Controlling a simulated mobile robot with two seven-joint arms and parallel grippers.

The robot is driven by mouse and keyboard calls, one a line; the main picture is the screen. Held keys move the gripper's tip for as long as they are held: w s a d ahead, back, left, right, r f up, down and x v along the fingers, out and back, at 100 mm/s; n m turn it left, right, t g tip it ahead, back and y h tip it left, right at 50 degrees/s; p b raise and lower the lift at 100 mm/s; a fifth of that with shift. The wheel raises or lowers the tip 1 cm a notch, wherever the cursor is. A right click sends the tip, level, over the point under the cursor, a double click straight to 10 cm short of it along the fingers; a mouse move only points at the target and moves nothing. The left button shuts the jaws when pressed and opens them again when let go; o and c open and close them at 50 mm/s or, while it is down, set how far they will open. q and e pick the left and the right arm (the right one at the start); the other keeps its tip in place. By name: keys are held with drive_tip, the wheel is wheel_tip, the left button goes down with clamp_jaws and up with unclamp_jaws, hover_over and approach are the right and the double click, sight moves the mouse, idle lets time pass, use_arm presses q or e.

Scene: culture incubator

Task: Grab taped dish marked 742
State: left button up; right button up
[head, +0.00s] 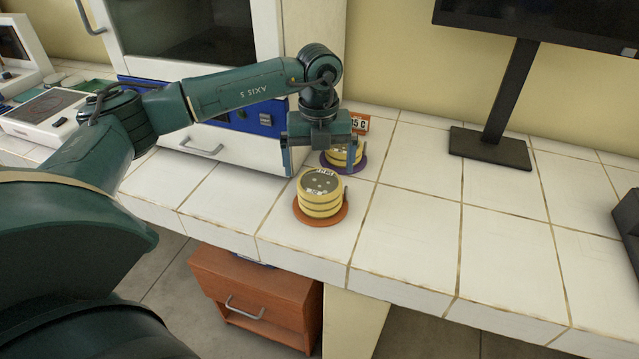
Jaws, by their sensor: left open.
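A stack of round yellow-banded dishes (320,190) sits on an orange round mat (336,220) near the bench's front edge. Small white labels show on it, too small to read. A second yellow-banded stack (341,156) sits behind it on a purple mat (350,170), partly hidden by my gripper. My left gripper (319,165) points down, open, with its fingers apart above and around the area of the rear stack, behind the front stack. I cannot tell whether it touches a dish. The number 742 is not readable on any dish. My right gripper is not in view.
A small orange sign (360,122) stands behind the rear stack. A white and blue incubator (195,40) is at the back left. A monitor stand (490,148) is at the back right. A wooden drawer unit (255,295) stands below.

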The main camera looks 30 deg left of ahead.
sight(320, 182)
use_arm(q)
wheel_tip(320, 182, down, 4)
drive_tip(key=shift+w+f+p, duration=0.1)
drive_tip(key=shift+f+p, duration=0.15)
drive_tip(key=shift+p, duration=0.05)
drive_tip(key=shift+c, duration=0.2)
drive_tip(key=c, duration=0.9)
